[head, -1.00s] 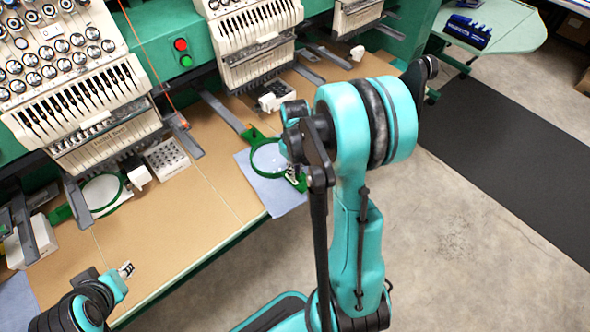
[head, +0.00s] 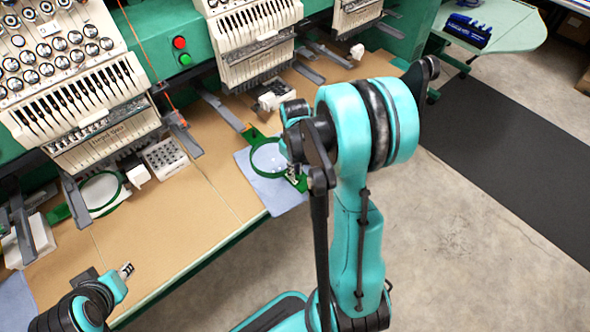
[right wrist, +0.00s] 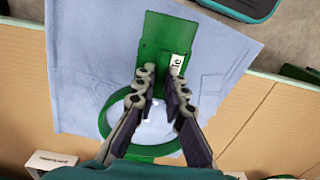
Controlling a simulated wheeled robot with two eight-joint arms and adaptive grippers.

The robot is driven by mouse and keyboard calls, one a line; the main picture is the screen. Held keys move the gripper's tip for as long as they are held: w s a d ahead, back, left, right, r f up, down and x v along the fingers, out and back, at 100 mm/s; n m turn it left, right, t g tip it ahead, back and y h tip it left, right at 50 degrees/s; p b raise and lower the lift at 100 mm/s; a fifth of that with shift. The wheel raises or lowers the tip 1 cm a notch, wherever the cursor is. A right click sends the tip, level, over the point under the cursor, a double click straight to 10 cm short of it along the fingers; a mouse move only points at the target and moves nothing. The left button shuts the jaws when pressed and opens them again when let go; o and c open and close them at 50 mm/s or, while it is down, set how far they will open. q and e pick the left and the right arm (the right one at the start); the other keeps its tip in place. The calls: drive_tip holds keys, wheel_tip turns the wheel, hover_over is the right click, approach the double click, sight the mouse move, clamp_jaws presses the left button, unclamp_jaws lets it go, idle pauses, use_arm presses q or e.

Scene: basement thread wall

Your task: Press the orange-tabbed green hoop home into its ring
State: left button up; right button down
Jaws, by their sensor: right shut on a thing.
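A green round hoop (head: 253,167) lies on a pale blue cloth (head: 283,196) on the tan table, with pale fabric inside it. In the right wrist view the green ring (right wrist: 105,118) shows below the fingers, and a green plate (right wrist: 158,28) with a white label extends above them. I cannot separate hoop from outer ring, and no orange tab shows clearly. My right gripper (head: 293,174) is over the hoop's near right side; its fingers (right wrist: 162,92) are shut on part of the hoop, the contact partly hidden. My left gripper (head: 127,270) is away at lower left, too small to read.
Embroidery machine heads (head: 95,110) line the table's back. Another green hoop (head: 88,182) sits under the left head. A white block with holes (head: 165,158) stands between. The tan table (head: 165,235) is clear in front; its green edge borders open floor.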

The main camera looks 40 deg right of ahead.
drive_tip(key=shift+f+b, duration=1.1)
drive_tip(key=shift+b, duration=0.15)
idle(1.5)
idle(0.3)
drive_tip(key=c, duration=1.5)
unclamp_jaws()
drive_tip(key=shift+r, duration=0.1)
wheel_tip(320, 180, up, 12)
